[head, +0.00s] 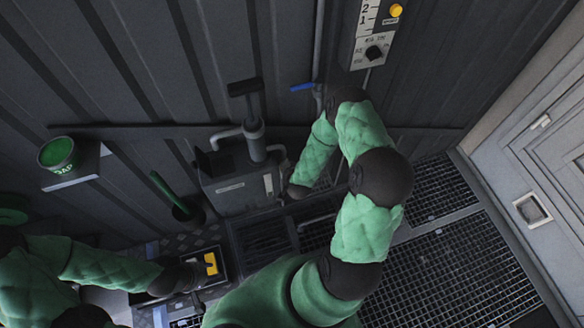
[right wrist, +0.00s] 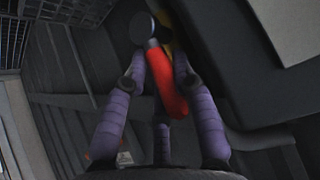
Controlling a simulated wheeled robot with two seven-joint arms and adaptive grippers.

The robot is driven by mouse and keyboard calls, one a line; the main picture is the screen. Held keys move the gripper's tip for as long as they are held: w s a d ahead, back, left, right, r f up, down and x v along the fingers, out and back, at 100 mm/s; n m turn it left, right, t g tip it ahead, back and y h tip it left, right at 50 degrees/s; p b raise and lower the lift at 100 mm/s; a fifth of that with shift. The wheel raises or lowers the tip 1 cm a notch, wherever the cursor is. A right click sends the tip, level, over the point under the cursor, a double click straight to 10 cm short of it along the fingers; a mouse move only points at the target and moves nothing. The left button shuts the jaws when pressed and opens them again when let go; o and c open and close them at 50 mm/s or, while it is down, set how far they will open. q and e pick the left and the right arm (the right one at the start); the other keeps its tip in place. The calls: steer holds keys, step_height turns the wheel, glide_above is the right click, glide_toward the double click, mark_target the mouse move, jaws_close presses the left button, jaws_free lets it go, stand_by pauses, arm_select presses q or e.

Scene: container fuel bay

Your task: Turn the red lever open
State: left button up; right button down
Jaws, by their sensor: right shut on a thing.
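The red lever (right wrist: 165,85) shows in the right wrist view, slanting down between the purple fingers of my right gripper (right wrist: 160,68). A round dark end sits at its top. The gripper is shut on the lever; the exact contact is partly hidden. In the head view the lever cannot be seen, and my right arm reaches down beside the grey pump box (head: 238,190). My left gripper (head: 203,272) is low at the left, beside a yellow piece (head: 211,263); whether its fingers are open or shut is unclear.
A green bucket (head: 57,152) stands on a wall shelf. A blue-handled valve (head: 302,87) and a panel with a black knob (head: 374,52) are on the wall. Dark grating (head: 455,270) covers the floor, with a pale door (head: 550,150) at right.

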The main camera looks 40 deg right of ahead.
steer(key=shift+w+d+r+h, duration=0.1)
steer(key=shift+w+r+h, duration=0.3)
steer(key=shift+w, duration=0.1)
steer(key=c, duration=1.1)
jaws_free()
steer(key=shift+c, duration=0.2)
steer(key=shift+o, duration=0.8)
steer(key=shift+s+f, duration=0.1)
steer(key=shift+s, duration=0.05)
steer(key=shift+s+f, duration=0.1)
